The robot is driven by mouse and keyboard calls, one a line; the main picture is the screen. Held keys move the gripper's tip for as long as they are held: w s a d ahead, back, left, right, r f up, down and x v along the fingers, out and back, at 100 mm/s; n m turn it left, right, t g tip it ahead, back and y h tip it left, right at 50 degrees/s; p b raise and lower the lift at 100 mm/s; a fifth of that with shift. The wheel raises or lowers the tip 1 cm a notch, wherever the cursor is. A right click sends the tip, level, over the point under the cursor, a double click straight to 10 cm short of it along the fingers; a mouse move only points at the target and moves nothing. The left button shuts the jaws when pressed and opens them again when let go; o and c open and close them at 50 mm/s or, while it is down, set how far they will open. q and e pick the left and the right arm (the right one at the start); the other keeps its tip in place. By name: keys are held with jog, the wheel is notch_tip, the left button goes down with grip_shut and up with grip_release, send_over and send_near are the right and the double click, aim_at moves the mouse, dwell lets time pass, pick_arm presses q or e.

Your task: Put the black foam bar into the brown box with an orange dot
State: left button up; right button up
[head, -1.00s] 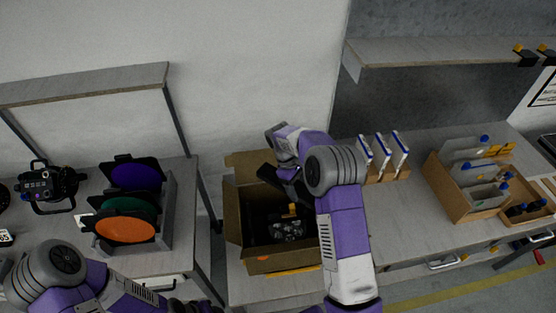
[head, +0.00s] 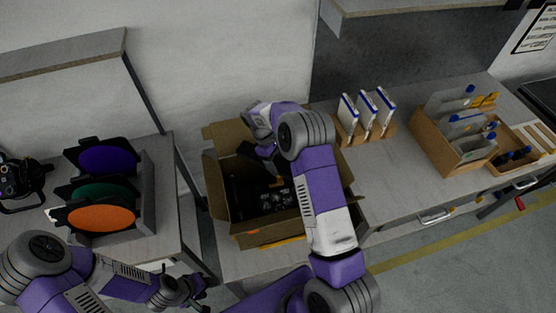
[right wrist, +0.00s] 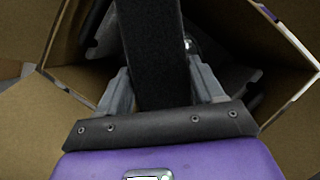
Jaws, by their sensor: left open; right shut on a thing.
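The brown cardboard box (head: 222,215) stands open with its flaps spread, in the middle of the head view. My right gripper (head: 273,164) is over the box opening, partly hidden by my own arm. In the right wrist view, the right gripper (right wrist: 161,88) is shut on the black foam bar (right wrist: 150,45), which points away between cardboard walls. The bar's far end is out of that view. My left gripper (head: 193,293) is open and empty, low in the head view, left of the box.
Dark items (head: 275,195) lie inside the box. A grey rack (head: 147,200) with purple, green and orange round filters is at left. White-and-blue upright panels (head: 367,112) and a brown divided box (head: 440,150) stand on the right table. A shelf (head: 420,8) hangs above.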

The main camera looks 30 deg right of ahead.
jog(key=o, duration=1.1)
jog(key=shift+v, duration=3.8)
